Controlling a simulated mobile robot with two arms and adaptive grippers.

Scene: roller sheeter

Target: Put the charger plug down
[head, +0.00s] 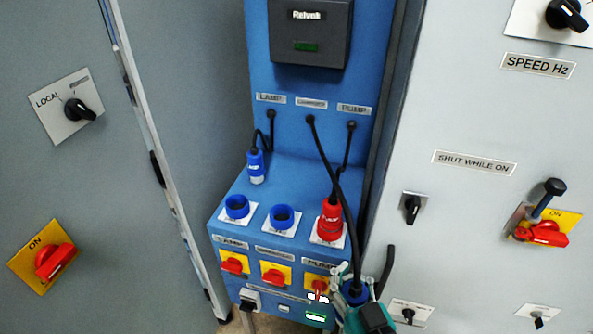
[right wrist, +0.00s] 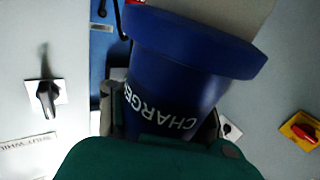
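The blue charger plug (head: 354,292) is in my right gripper (head: 357,286), in front of the lower right of the blue panel in the head view. Its black cable (head: 331,169) runs up to the panel's middle outlet. In the right wrist view the plug (right wrist: 185,75) fills the middle, with CHARGER lettering upside down, and a finger shows on each side of it. The gripper is shut on the plug, which is clear of the sockets. The middle blue socket (head: 282,217) looks empty. My left gripper is not in view.
A blue plug (head: 256,166) is at the back left of the blue ledge, above an empty blue socket (head: 237,207). A red plug (head: 330,218) stands in the right socket. Red switches (head: 275,274) line the front. Grey cabinets (head: 180,100) flank the panel.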

